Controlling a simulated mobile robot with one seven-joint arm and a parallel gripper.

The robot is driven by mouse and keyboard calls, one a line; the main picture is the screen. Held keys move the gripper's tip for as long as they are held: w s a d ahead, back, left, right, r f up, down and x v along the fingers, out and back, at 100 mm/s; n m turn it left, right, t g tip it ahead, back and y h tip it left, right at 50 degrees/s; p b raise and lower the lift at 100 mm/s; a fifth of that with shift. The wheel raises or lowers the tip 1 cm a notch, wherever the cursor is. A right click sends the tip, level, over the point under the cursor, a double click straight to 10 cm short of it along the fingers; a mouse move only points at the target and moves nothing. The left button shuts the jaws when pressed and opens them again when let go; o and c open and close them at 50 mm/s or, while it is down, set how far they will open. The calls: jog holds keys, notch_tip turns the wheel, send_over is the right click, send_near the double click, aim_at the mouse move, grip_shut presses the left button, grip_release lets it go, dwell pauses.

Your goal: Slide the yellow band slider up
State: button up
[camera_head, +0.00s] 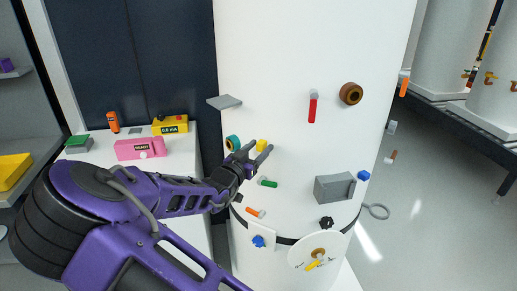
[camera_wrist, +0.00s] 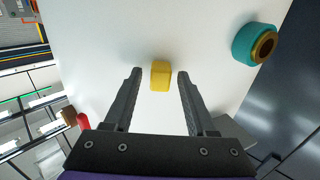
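The yellow slider (camera_head: 262,145) is a small rounded block on the front of the white tank (camera_head: 285,60). In the wrist view the yellow slider (camera_wrist: 160,76) sits at the centre. My gripper (camera_head: 259,150) is open and close in front of the tank. In the wrist view my gripper (camera_wrist: 159,75) has one finger on each side of the slider, with a clear gap on both sides. The fingers do not appear to touch it. I cannot tell whether the fingertips reach past its front face.
A teal ring knob (camera_head: 233,142) is left of the slider, and a grey ledge (camera_head: 224,102) is above it. A green handle (camera_head: 267,183) is just below my gripper. A red lever (camera_head: 312,108), a brown knob (camera_head: 351,93) and a grey box (camera_head: 333,187) are to the right.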

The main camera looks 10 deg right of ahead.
grip_shut()
dwell(1.2)
